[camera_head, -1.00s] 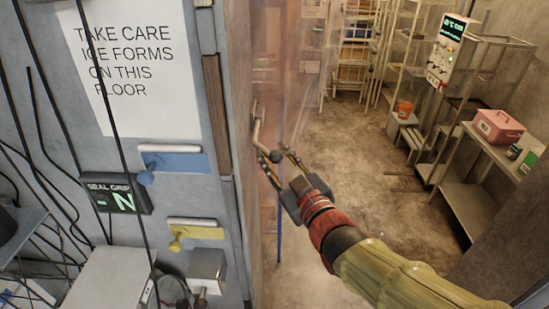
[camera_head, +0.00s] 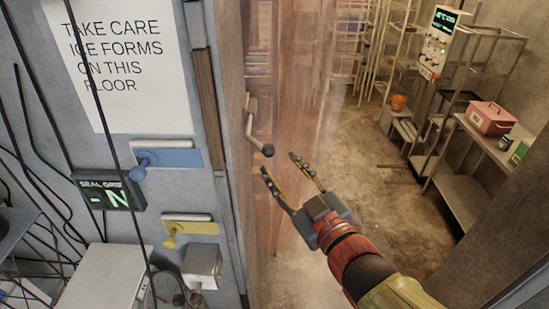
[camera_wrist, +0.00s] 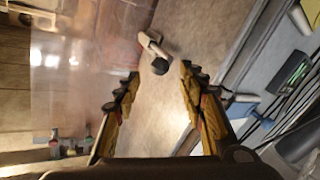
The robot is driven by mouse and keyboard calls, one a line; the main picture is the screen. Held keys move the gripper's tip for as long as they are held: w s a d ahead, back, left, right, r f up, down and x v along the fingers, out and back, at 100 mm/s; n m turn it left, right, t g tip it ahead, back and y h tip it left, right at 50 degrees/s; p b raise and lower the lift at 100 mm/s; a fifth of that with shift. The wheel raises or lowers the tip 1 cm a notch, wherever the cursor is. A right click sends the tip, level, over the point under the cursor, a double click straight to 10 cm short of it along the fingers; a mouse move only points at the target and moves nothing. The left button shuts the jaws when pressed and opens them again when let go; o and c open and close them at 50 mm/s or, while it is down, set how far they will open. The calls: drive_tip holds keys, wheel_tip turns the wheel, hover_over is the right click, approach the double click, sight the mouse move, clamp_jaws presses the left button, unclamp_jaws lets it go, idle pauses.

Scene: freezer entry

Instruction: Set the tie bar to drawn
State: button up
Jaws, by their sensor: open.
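A metal lever with a black ball knob (camera_head: 257,134) sticks out from the side face of the door frame. No label marks it as the tie bar, but it is the bar closest to my gripper. It hangs down and slants right in the head view. My gripper (camera_head: 281,167) is open and empty, just below and right of the knob, apart from it. In the wrist view the lever (camera_wrist: 153,47) lies beyond the fingertips (camera_wrist: 148,86), its knob between their lines. A blue lever (camera_head: 165,158) and a yellow lever (camera_head: 188,228) are on the grey panel at left.
A "SEAL GRIP" display (camera_head: 108,190) reading "-N" and a warning sign (camera_head: 125,65) are on the panel. Clear strip curtains (camera_head: 300,60) hang behind the lever. Shelves with a pink box (camera_head: 491,118) stand at right. The floor between is mostly clear.

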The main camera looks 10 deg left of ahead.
drive_tip(key=v, duration=0.4)
drive_tip(key=shift+s+d, duration=0.15)
drive_tip(key=shift+s, duration=0.05)
idle(0.3)
drive_tip(key=w+d+f+m+g+h, duration=0.1)
drive_tip(key=d+f+m+g+h, duration=0.15)
drive_tip(key=d+f+h, duration=0.45)
drive_tip(key=s+d+f+m+g+h+b, duration=0.2)
drive_tip(key=s+d+f+m+b, duration=0.3)
drive_tip(key=d+f, duration=0.3)
drive_tip(key=s+d+f+m+g+h+b, duration=0.2)
drive_tip(key=s+d+f+m+b, duration=0.3)
drive_tip(key=d, duration=0.6)
drive_tip(key=s+f+g+b, duration=0.1)
drive_tip(key=s+f+b, duration=0.1)
drive_tip(key=s+f, duration=0.1)
drive_tip(key=shift+f+g+h+b, duration=0.3)
drive_tip(key=shift+f+g, duration=0.05)
drive_tip(key=shift+f, duration=0.35)
